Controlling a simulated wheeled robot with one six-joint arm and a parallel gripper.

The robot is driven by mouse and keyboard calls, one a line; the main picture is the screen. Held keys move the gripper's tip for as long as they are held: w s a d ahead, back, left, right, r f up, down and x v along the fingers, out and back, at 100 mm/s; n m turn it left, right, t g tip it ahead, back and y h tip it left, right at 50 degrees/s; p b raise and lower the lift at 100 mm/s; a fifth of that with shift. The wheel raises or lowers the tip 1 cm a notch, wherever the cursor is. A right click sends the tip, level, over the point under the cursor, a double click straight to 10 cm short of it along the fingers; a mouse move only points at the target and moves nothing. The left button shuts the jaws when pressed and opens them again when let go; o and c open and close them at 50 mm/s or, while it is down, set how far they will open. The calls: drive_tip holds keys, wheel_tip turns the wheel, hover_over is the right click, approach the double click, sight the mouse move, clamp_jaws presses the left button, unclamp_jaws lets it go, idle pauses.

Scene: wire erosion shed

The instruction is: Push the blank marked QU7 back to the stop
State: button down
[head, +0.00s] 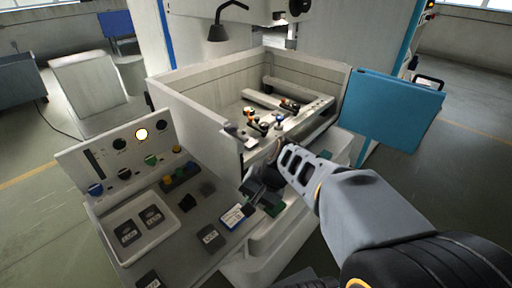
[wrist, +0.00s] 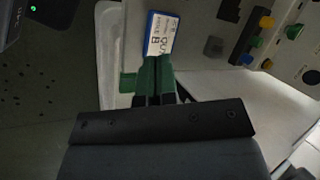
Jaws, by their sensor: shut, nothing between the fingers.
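A blue-edged white card (wrist: 161,38) in the wrist view bears lettering that seems to begin QU; the rest is hard to read. It also shows on the machine's front shelf in the head view (head: 236,216). My gripper (wrist: 155,62) has its green fingers together, empty, with the tips over or against the card's near edge; contact is unclear. In the head view my gripper (head: 260,192) is over the right part of that shelf. Dark blanks lie on the shelf, one left of the card (head: 208,236). Their marks are too small to read, so I cannot tell which is QU7.
A white tray (head: 113,223) holds two dark marked blocks. A panel with knobs and a lit lamp (head: 141,134) stands behind it. The open tank (head: 185,115) holds rails and small clamped parts. A teal door (head: 392,110) stands at right. Clear shelf between blocks is narrow.

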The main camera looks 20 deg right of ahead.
drive_tip(key=w+d+f+m+t+y+b, duration=0.2)
drive_tip(key=w+f+m+y, duration=0.15)
drive_tip(key=w+m, duration=0.3)
drive_tip(key=m+t+h+b, duration=0.1)
drive_tip(key=m+t+b, duration=0.1)
drive_tip(key=m+t, duration=1.25)
approach(259, 151)
drive_tip(key=w+a+r+p, duration=0.1)
drive_tip(key=w, duration=0.1)
drive_tip(key=w+a+r+m+g, duration=0.1)
drive_tip(key=w, duration=0.2)
drive_tip(key=w+a+r+m+g+p, duration=0.1)
drive_tip(key=w+r, duration=0.1)
drive_tip(key=w, duration=0.1)
drive_tip(key=shift+a+p, duration=0.25)
drive_tip(key=shift+p, duration=0.1)
drive_tip(key=shift+w+a, duration=0.2)
drive_tip(key=shift+w, duration=0.2)
